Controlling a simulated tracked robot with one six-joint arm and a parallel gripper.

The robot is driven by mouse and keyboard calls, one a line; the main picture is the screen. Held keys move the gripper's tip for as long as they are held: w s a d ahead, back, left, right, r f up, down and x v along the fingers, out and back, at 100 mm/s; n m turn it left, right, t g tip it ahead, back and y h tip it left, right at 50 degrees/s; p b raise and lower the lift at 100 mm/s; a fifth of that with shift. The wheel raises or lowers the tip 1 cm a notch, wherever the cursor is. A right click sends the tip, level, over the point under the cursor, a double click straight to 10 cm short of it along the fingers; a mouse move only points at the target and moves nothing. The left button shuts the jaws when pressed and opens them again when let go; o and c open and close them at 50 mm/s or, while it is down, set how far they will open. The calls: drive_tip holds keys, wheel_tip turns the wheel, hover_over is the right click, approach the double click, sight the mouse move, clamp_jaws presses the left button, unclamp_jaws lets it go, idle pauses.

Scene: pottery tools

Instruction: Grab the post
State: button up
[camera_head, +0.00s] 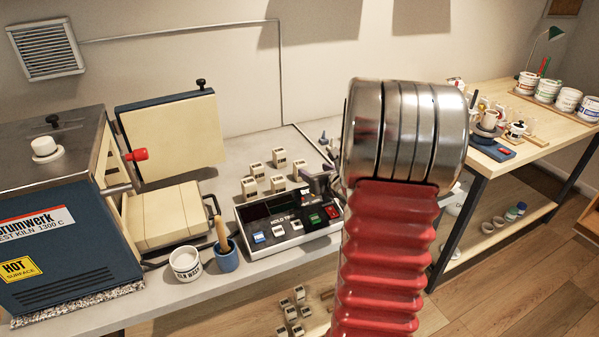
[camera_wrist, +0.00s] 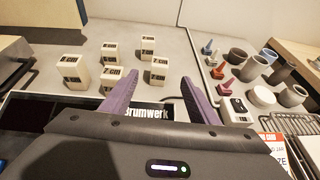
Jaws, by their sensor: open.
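Several cream block-shaped posts with dark printed labels stand upright on the grey bench behind the control box. In the head view one post (camera_head: 249,189) is at the front left of the group and another post (camera_head: 279,157) at the back. In the wrist view a post (camera_wrist: 158,74) stands beyond and between my fingertips, with another post (camera_wrist: 112,79) by the left finger and a post (camera_wrist: 72,72) further left. My gripper (camera_wrist: 158,84) is open, with purple fingers and nothing between them. It also shows in the head view (camera_head: 319,182), partly hidden by my arm, right of the posts.
The control box (camera_head: 290,222) lies in front of the posts. The kiln (camera_head: 65,240) stands left, with a white pot (camera_head: 185,264) and a blue cup (camera_head: 226,257) nearby. Small cones (camera_wrist: 207,46) and several cups (camera_wrist: 252,68) are right of the posts in the wrist view.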

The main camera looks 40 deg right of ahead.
approach(301, 164)
drive_tip(key=shift+x, duration=1.9)
drive_tip(key=shift+w+r, duration=0.1)
drive_tip(key=shift+w, duration=0.1)
drive_tip(key=shift+x, duration=2.45)
drive_tip(key=shift+s, duration=0.1)
drive_tip(key=c, duration=1.2)
drive_tip(key=shift+c, duration=0.2)
wheel_tip(301, 164, up, 10)
